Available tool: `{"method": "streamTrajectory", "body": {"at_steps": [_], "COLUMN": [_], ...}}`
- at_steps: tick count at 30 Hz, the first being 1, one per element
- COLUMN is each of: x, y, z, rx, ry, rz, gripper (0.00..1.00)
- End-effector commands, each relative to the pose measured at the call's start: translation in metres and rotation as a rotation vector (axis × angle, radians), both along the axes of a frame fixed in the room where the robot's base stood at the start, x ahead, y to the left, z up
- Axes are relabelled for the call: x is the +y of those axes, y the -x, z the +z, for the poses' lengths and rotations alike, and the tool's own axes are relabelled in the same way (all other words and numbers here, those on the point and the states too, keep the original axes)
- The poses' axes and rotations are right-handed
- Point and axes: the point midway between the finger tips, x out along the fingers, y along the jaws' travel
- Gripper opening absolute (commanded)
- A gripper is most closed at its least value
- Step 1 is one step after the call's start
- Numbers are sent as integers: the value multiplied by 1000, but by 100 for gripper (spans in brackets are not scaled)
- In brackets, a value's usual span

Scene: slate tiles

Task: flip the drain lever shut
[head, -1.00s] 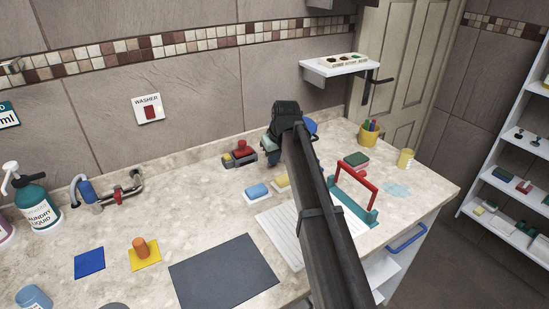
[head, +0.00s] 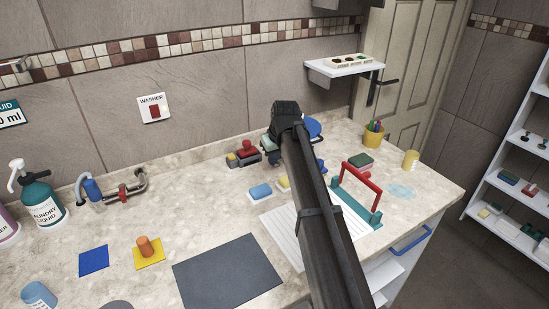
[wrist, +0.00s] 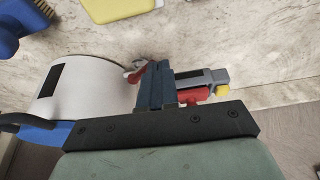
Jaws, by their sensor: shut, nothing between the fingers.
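A metal pipe fitting (head: 139,184) with a red part (head: 122,193) and an upright blue handle (head: 92,189) stands against the wall at the left of the counter. It looks like the drain lever, but I cannot tell for sure. My gripper is far to its right, near the wall, mostly hidden behind my arm in the head view. In the wrist view my gripper (wrist: 161,85) is shut and empty. A grey device (wrist: 207,77) with red and yellow parts lies behind its fingers; contact is unclear. It also shows in the head view (head: 243,155).
A white rounded thing (wrist: 80,85) is beside the fingers in the wrist view. A teal pump bottle (head: 43,203) stands near the pipe. A teal and red holder (head: 358,190) stands right of my arm. The dark mat (head: 228,274) is bare.

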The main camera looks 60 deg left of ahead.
Motion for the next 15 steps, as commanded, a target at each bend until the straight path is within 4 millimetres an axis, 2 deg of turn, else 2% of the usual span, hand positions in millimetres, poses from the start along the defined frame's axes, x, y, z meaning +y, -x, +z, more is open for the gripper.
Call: {"method": "streamTrajectory", "body": {"at_steps": [15], "x": [-1], "y": [-9], "z": [0], "rx": [-1], "ry": [0], "rz": [-1], "gripper": [0]}}
